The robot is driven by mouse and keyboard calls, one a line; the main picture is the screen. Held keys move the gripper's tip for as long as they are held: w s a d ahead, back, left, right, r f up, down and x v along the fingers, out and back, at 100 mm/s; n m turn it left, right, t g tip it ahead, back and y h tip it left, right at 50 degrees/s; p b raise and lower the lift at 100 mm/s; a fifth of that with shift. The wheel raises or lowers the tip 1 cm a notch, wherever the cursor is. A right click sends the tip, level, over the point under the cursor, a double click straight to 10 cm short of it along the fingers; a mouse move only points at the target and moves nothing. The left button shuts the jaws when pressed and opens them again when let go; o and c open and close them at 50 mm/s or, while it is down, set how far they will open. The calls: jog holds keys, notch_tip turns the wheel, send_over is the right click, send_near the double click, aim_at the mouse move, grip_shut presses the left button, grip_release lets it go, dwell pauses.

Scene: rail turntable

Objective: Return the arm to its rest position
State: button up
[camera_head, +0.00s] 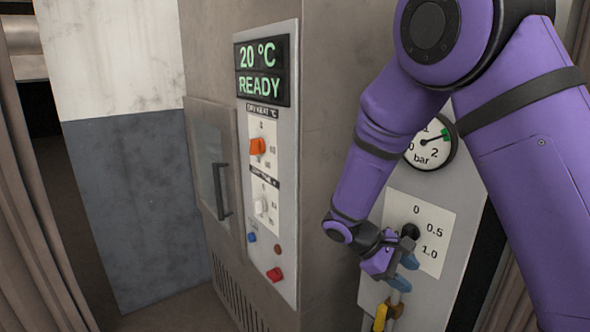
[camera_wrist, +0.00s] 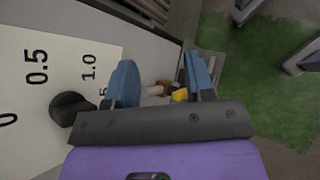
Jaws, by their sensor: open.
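My purple arm (camera_head: 395,115) reaches down in front of the grey panel on the right in the head view. My gripper (camera_head: 404,272) is beside the black knob (camera_head: 410,231) on the white scale plate. In the wrist view my gripper (camera_wrist: 160,85) has its two blue fingers apart, with nothing held between them. The black knob (camera_wrist: 70,108) lies to the left of the fingers there. A yellow handle (camera_wrist: 180,95) shows beyond the gap between the fingers.
A cabinet (camera_head: 330,110) with a display (camera_head: 262,72) reading 20 °C READY stands left of my arm. A pressure gauge (camera_head: 424,152) is behind the arm. A yellow handle (camera_head: 381,317) sits below the gripper. Curtains (camera_head: 30,220) hang at the left.

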jog(key=s+d+r+m+t+y, duration=0.3)
jog(key=s+r+m+t+y, duration=0.1)
jog(key=s+r, duration=0.6)
jog(key=s+d+r+m+t+y, duration=0.3)
jog(key=s+r+m+t+y, duration=0.1)
jog(key=s+r, duration=0.7)
notch_tip(320, 180, up, 2)
jog(key=shift+d+r+m+y, duration=0.15)
jog(key=shift+d+m+y, duration=0.35)
jog(key=shift+y, duration=0.5)
